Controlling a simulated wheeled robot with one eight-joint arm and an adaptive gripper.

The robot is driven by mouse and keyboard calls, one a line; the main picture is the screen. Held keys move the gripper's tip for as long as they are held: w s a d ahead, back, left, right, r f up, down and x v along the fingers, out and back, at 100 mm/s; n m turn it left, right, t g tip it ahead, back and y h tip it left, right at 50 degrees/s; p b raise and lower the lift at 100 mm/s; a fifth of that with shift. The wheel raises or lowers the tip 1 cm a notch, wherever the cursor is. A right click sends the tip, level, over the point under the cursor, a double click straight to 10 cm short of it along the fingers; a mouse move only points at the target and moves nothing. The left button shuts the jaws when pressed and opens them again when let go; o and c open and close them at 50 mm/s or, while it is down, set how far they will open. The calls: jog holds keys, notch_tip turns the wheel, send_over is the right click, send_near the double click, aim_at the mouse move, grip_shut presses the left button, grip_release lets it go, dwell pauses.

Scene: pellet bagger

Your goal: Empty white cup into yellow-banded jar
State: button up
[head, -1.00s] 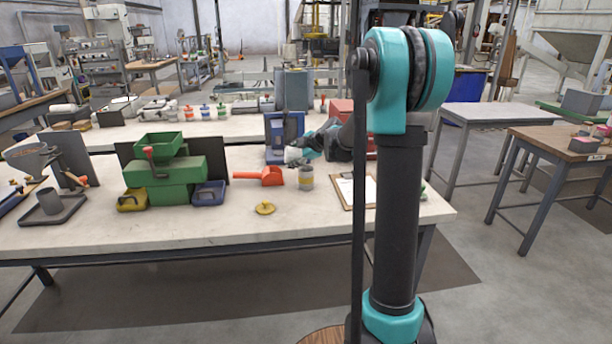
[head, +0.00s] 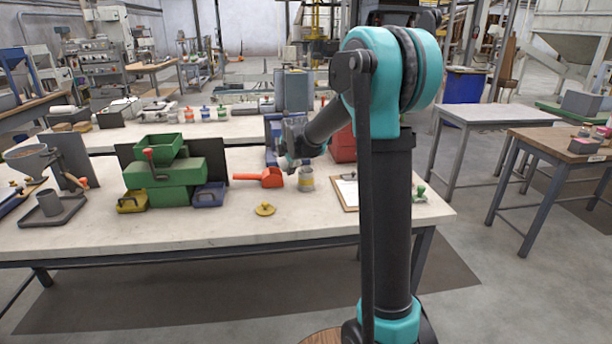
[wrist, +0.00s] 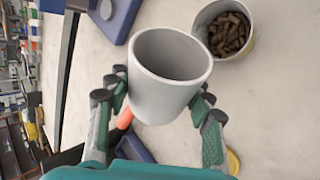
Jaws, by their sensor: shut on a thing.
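My gripper (wrist: 162,98) is shut on the white cup (wrist: 168,90), with fingers on both sides of it. The cup's mouth faces the wrist camera, and I see no pellets on the visible part of its inside. The yellow-banded jar (wrist: 246,52) is just beyond the cup at the upper right of the wrist view, open, with brown pellets in it. In the head view the jar (head: 306,184) stands upright on the bench, and my gripper (head: 292,160) is close above and left of it. The cup is too small to make out clearly there.
An orange scoop (head: 271,178) lies left of the jar. A yellow lid (head: 265,209) lies in front. A clipboard (head: 347,191) is to the right. A blue stand (head: 272,130) is behind the gripper. The green machine (head: 165,180) is further left. The front of the bench is clear.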

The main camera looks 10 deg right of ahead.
jog(key=shift+a+r+h, duration=0.1)
jog(key=shift+h, duration=0.2)
jog(key=shift+f+n+h, duration=0.4)
jog(key=shift+h, duration=0.2)
notch_tip(320, 180, up, 2)
jog(key=shift+r+n+h, duration=0.15)
jog(key=shift+n+h, duration=0.25)
jog(key=shift+h, duration=0.4)
jog(key=shift+r+h+b, duration=0.2)
jog(key=shift+h+b, duration=0.15)
jog(key=shift+h, duration=0.25)
jog(key=f+h, duration=0.1)
jog(key=f, duration=0.1)
jog(key=a+f+n+h, duration=0.1)
jog(key=a+f+b, duration=0.1)
jog(key=f, duration=0.1)
jog(key=shift+f+n+t+h, duration=0.3)
jog(key=shift+f+n+h, duration=0.05)
jog(key=shift+n+h, duration=0.05)
jog(key=shift+a+h, duration=0.3)
jog(key=shift+a, duration=0.05)
jog(key=shift+a+r+n+h, duration=0.2)
jog(key=shift+r+n+h, duration=0.1)
jog(key=shift+n, duration=0.1)
jog(key=shift+a+f+n+t+h, duration=0.3)
jog(key=shift+a+n+h, duration=0.15)
jog(key=shift+h, duration=0.45)
